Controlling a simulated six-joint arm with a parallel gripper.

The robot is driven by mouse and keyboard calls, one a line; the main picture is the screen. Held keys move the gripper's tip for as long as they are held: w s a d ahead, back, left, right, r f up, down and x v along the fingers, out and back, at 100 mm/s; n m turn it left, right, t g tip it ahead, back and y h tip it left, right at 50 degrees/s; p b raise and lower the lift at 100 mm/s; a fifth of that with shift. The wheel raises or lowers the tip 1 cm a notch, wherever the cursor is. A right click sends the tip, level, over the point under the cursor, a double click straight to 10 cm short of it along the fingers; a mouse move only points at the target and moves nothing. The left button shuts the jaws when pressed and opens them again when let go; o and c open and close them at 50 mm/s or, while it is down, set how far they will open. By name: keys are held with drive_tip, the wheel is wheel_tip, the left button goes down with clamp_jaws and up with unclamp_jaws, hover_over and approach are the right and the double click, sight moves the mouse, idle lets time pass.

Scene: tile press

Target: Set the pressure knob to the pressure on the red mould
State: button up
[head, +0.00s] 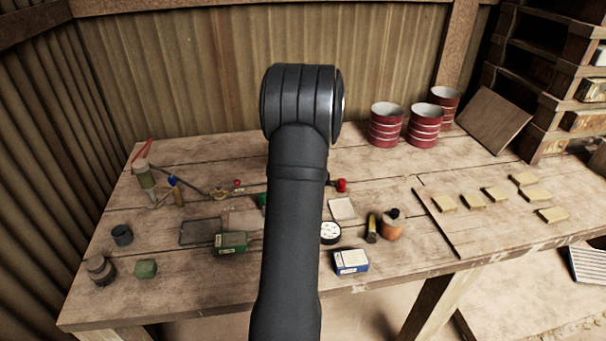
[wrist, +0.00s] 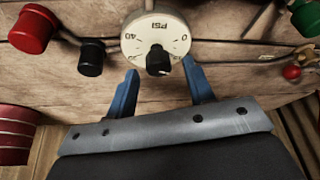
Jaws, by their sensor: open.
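The pressure dial (wrist: 150,28) is a round cream plate seen upside down in the wrist view, with "PSI" and numbers including a 0 and a 40 on it. Its black pressure knob (wrist: 158,60) stands out at the plate's lower edge in the picture. I cannot tell surely where its pointer stands. My gripper (wrist: 160,67) has its blue fingers apart, one on each side of the knob in the picture; contact is not evident. My arm hides the dial in the head view. I cannot make out a red mould or its pressure marking.
A red knob (wrist: 32,28) and a black knob (wrist: 90,58) sit beside the dial. A green box (head: 231,242), a blue labelled box (head: 351,261) and a white holed disc (head: 330,232) lie on the bench (head: 200,290). Red drums (head: 386,128) stand at the back.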

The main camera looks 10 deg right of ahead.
drive_tip(key=shift+w+f, duration=0.1)
drive_tip(key=shift+f, duration=0.15)
drive_tip(key=c, duration=1)
